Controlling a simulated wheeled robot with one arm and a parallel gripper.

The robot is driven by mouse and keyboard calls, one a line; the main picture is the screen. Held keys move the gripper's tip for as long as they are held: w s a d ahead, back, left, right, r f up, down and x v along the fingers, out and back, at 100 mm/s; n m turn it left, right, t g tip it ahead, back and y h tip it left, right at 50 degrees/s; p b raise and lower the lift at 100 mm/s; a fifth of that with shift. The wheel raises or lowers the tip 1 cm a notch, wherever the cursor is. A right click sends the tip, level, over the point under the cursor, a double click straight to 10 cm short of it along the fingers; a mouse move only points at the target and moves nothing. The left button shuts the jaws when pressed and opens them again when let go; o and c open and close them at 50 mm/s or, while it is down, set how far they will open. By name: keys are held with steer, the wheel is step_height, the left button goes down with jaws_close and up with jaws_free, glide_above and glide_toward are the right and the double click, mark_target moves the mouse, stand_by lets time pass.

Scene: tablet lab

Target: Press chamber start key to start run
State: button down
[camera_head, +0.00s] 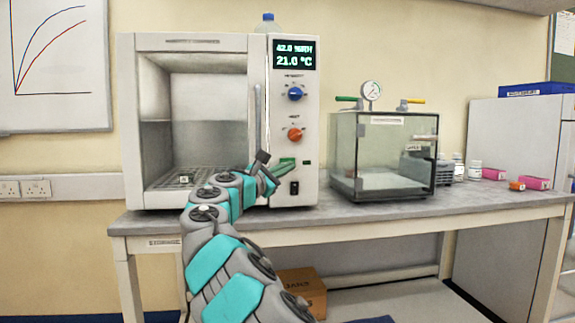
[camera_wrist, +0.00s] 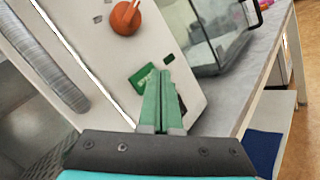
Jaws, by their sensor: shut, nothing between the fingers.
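The chamber (camera_head: 220,42) is a white cabinet on the bench, with a lit display (camera_head: 293,54) reading 42.0 %RH and 21.0 °C. Its green start key (camera_wrist: 138,80) is low on the control panel, and its lettering is partly hidden by my fingers in the wrist view. My gripper (camera_wrist: 161,76) is shut and empty. Its green fingers point at the panel, with the tips overlapping the key's right side in the wrist view. In the head view my gripper (camera_head: 276,171) covers the panel just below the key. I cannot tell whether the tips touch it.
A blue knob (camera_head: 295,94) and an orange knob (camera_head: 294,134) are above the key; a black switch (camera_head: 294,188) is below. A small dark indicator (camera_wrist: 168,59) lies right of the key. A clear vacuum box (camera_head: 384,160) with a gauge (camera_head: 371,91) stands to the right.

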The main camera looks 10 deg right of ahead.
steer(key=shift+w, duration=0.15)
stand_by(0.5)
steer(key=shift+w+f, duration=0.1)
steer(key=shift+w, duration=0.2)
steer(key=shift+w, duration=0.3)
stand_by(0.7)
steer(key=shift+s, duration=0.1)
steer(key=shift+s+b, duration=0.4)
steer(key=shift+s, duration=0.25)
steer(key=shift+s+b, duration=0.85)
steer(key=shift+s, duration=1.65)
